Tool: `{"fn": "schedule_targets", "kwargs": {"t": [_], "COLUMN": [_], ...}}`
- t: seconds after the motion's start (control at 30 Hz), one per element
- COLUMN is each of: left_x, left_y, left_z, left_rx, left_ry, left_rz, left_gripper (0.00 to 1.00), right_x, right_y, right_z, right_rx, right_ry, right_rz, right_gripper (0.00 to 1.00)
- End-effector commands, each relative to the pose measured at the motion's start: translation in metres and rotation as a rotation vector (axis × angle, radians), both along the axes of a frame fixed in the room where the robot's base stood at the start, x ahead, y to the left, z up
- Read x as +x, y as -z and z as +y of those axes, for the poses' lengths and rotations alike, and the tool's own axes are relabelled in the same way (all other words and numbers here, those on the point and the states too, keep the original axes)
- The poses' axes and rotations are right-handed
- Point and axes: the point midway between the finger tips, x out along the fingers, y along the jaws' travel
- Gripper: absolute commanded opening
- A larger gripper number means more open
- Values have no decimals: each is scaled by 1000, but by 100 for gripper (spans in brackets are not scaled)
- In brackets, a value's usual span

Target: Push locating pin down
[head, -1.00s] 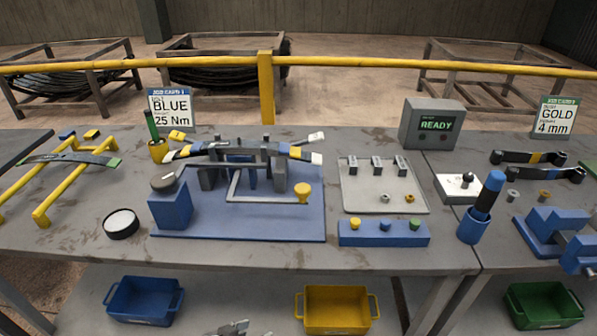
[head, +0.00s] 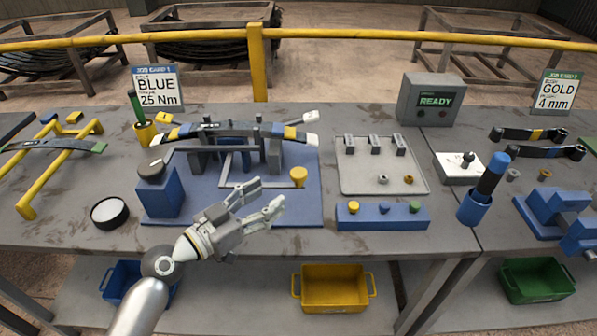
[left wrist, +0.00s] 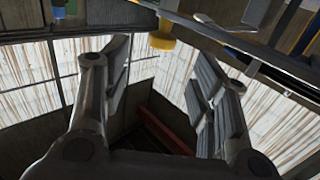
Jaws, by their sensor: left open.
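The blue fixture (head: 305,212) carries a dark leaf spring (head: 235,129) with blue, yellow and white bands, laid across grey posts. A grey bent lever on it ends in a yellow knob (head: 298,176), also at the top of the left wrist view (left wrist: 163,36). A blue block (head: 159,197) with a dark round cap (head: 152,169) stands at its left. I cannot tell which part is the locating pin. My left gripper (head: 268,195) is open and empty in front of the fixture, left of and nearer than the yellow knob. My right gripper is not in view.
A blue button box (head: 382,217) and grey tray (head: 360,184) stand right of the fixture. A white-topped round dish (head: 109,212) is at left. A blue holder (head: 474,208) and a READY display (head: 432,100) stand farther right. Bins, including a yellow one (head: 333,290), sit below.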

Motion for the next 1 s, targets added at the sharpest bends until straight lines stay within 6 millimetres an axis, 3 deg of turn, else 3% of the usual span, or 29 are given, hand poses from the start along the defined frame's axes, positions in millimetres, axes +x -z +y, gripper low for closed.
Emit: {"fn": "schedule_targets", "kwargs": {"t": [0.17, 0.6, 1.0], "left_x": [12, 65, 80], "left_y": [-7, -6, -4], "left_z": [-6, -60, -75], "left_rx": [-15, -15, -11], "left_ry": [-8, -6, -6], "left_rz": [-12, -9, -10], "left_gripper": [54, 54, 54], "right_x": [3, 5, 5], "right_y": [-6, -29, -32], "right_z": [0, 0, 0], "right_rx": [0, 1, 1], "right_ry": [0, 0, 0], "right_rz": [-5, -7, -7], "right_gripper": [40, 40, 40]}}
